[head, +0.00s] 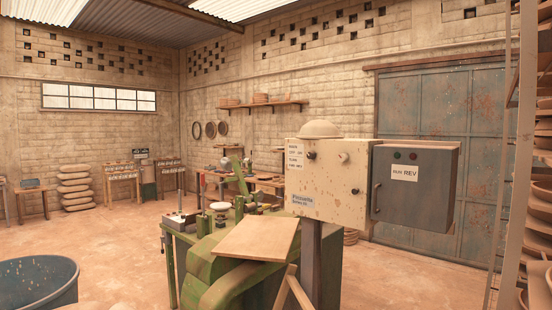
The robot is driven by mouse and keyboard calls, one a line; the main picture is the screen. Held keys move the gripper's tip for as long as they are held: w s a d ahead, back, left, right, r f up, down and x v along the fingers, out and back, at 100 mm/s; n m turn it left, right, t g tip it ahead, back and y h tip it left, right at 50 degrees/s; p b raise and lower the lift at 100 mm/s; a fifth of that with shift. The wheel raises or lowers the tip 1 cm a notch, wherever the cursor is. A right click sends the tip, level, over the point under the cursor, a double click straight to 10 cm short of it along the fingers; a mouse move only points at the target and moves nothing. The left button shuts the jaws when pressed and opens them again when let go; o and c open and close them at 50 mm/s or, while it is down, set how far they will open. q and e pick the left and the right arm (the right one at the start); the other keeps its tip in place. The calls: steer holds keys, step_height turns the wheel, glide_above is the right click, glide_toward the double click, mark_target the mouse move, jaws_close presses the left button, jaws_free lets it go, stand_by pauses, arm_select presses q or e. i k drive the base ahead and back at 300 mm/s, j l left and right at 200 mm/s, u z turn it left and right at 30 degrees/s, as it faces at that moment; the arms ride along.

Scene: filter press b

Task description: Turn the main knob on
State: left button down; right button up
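A worn cream control box (328,200) stands on a grey post right of the picture's middle. A small dark knob (311,155) sits on its upper front, just right of a white label (294,155) with several lines of small print. A second, paler knob or button (343,157) is further right on the same face. I cannot tell which is the main knob, nor how either is turned. A dark grey box (425,190) joins its right side, with a red and a green round light or button and a "RUN REV" label. Neither of my grippers is in view.
A domed hat (320,129) lies on the cream box. A green machine (215,265) with a slanted wooden board (258,238) stands in front and left. A blue drum (40,281) is at lower left, a rack of round pieces (540,200) at right. Open floor lies left of the machine.

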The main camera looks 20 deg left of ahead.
mark_target(312, 154)
steer(key=i+u, duration=0.15)
steer(key=u, duration=0.25)
steer(key=i+u, duration=0.15)
steer(key=u, duration=0.2)
steer(key=i+u, duration=0.15)
steer(key=u, duration=0.25)
steer(key=i+l+u, duration=0.1)
steer(key=u, duration=0.3)
